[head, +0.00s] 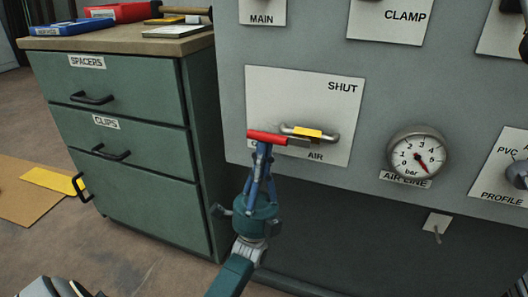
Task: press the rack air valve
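The air valve has a lever with a red grip (267,137) that lies nearly level and points left. Its grey body with a yellow part (307,134) sits on a white plate (300,90). The plate reads SHUT at the upper right and AIR at the bottom; a label at its lower left is mostly covered. My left gripper (263,149) comes up from below, its blue fingertips right at the red grip, close together. The grip hides the fingertips, so I cannot tell whether they are closed on it.
An air line gauge (417,153) right of the valve has its needle at lower right. A green drawer cabinet (140,210) stands close on the left, with boxes and tools on top. Other plates marked MAIN, CLAMP and PVC AIR PROFILE surround the valve on the grey panel (300,45).

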